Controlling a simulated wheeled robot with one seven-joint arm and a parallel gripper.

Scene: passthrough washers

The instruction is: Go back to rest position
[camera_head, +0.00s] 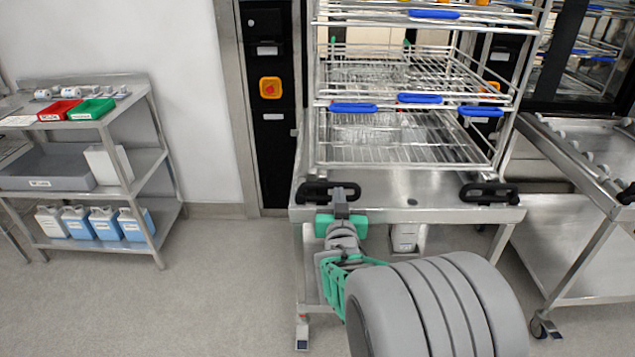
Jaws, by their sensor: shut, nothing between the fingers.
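My arm (430,305) reaches forward from the bottom of the view, with thick grey ribbed links and green parts. My gripper (341,198) is at its far end, shut and empty. Its grey fingertips overlap the left black handle (316,192) on the front edge of a steel cart. I cannot tell whether they touch the handle. The right black handle (489,193) is free of the gripper.
The steel cart (425,208) carries a wire rack (400,150) with blue clips in front of a washer (270,130). Another steel cart (575,215) stands at right. A shelf unit (150,160) with bottles stands at left. The floor between shelf and cart is clear.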

